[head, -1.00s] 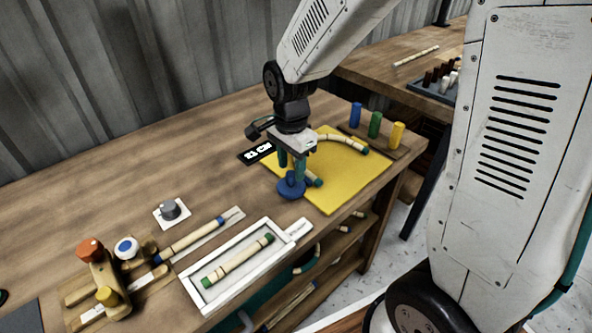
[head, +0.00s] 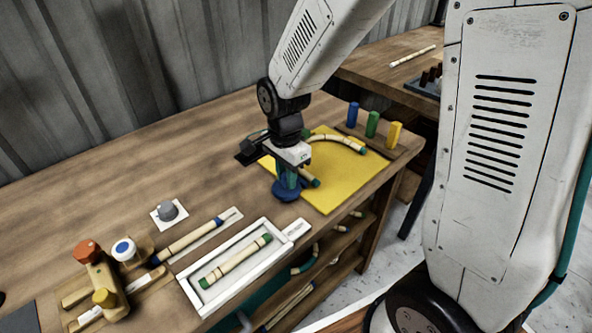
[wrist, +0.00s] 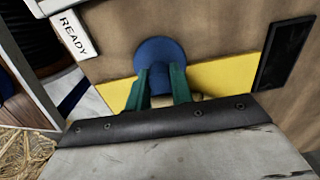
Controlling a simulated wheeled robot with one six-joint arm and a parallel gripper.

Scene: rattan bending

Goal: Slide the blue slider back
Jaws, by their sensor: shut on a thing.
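A blue round-based piece (head: 287,193), apparently the blue slider, stands on the table at the left edge of the yellow mat (head: 338,194). My gripper (head: 289,181), with teal fingers, is low over it and shut on its upper part. In the wrist view, the blue piece (wrist: 158,52) shows as a disc beyond and between the two fingers (wrist: 161,82). The gripped part is mostly hidden by the fingers.
A curved rattan piece (head: 345,139) lies on the mat, near blue, green and yellow blocks (head: 371,124). A white tray (head: 210,302) with a green-ended rattan stick, a grey knob (head: 167,210) and a wooden jig (head: 115,299) stand left. Bare table lies behind.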

